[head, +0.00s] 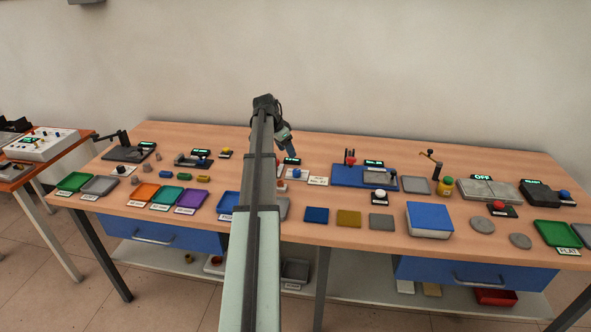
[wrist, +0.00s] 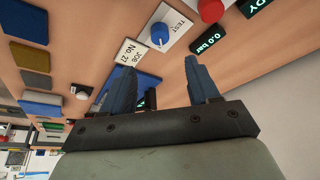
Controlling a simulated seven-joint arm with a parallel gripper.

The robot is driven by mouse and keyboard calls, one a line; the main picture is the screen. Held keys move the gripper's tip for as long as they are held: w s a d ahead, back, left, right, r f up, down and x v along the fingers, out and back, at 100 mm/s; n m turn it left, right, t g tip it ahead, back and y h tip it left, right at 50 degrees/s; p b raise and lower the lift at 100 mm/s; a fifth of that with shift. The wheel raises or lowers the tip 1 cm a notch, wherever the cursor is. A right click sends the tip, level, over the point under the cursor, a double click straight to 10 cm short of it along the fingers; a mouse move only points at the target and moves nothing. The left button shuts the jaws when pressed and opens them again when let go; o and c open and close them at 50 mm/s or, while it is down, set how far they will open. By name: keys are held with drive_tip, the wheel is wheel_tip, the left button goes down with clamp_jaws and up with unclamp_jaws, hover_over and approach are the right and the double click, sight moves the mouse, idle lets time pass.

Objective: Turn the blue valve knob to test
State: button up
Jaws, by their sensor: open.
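The blue valve knob (wrist: 159,34) sits on a white plate (wrist: 177,20) with the word TEST printed beside it in the wrist view. The knob's pointer direction is too small to tell. In the head view the knob (head: 297,173) is partly beside my arm, near the middle of the table. My gripper (wrist: 157,65) is open and empty, with its two blue-grey fingers apart. The knob appears beyond the fingertips and between their lines, not touched. In the head view my gripper (head: 287,143) hangs above the table behind the knob.
A display reading 0.0 bar (wrist: 208,40) and a red button (wrist: 211,9) are close to the knob plate. A card marked JOB No. 27 (wrist: 130,52) lies beside it. A blue platform with a device (head: 345,177) stands to the right in the head view.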

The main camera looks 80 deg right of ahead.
sight(297, 171)
drive_tip(key=x, duration=1.1)
drive_tip(key=shift+s+d+f, duration=0.1)
drive_tip(key=shift+f, duration=0.25)
drive_tip(key=c, duration=1)
